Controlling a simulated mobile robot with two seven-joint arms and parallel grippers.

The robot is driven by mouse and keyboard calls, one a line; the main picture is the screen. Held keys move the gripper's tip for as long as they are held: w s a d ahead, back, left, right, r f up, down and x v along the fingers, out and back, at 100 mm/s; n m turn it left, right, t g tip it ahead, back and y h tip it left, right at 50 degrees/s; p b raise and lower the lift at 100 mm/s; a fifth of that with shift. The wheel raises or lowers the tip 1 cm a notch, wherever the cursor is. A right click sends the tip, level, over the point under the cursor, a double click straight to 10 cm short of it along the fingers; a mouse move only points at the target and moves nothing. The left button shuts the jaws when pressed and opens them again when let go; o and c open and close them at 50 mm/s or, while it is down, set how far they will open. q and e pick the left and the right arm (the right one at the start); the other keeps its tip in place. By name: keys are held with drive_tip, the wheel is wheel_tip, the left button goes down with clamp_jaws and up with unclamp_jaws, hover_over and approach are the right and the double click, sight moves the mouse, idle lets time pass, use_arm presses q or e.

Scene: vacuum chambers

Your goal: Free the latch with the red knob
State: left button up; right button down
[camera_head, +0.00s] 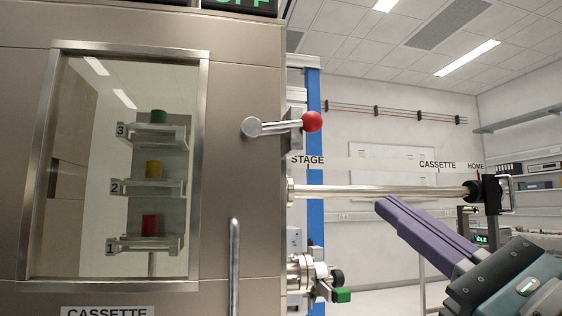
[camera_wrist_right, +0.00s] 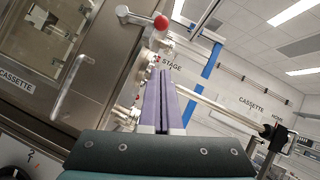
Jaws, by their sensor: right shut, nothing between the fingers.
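The latch (camera_head: 280,127) is a silver lever on the right edge of the chamber door, lying nearly level. Its rounded silver end is at the left and its red knob (camera_head: 312,121) at the right. In the right wrist view the latch (camera_wrist_right: 138,17) and red knob (camera_wrist_right: 161,21) show at the top, beyond the fingertips. My right gripper (camera_head: 384,207) is shut and empty, its purple fingers pointing up and left, below and right of the knob and apart from it. Its fingers also show in the right wrist view (camera_wrist_right: 161,78). My left gripper is out of view.
The door has a window (camera_head: 90,215) showing a rack with green, yellow and red blocks, and a vertical handle (camera_head: 234,265). A steel transfer rod (camera_head: 380,191) runs right from the chamber to a black holder (camera_head: 492,193), close above my fingers. A green-handled valve (camera_head: 341,295) sits lower.

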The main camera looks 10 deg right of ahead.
sight(283, 126)
drive_tip(key=s+a+r+p+x, duration=0.1)
drive_tip(key=r+p+x, duration=0.1)
drive_tip(key=p+x, duration=0.5)
drive_tip(key=shift+r+x, duration=0.25)
drive_tip(key=shift+x, duration=2.5)
drive_tip(key=shift+s, duration=0.25)
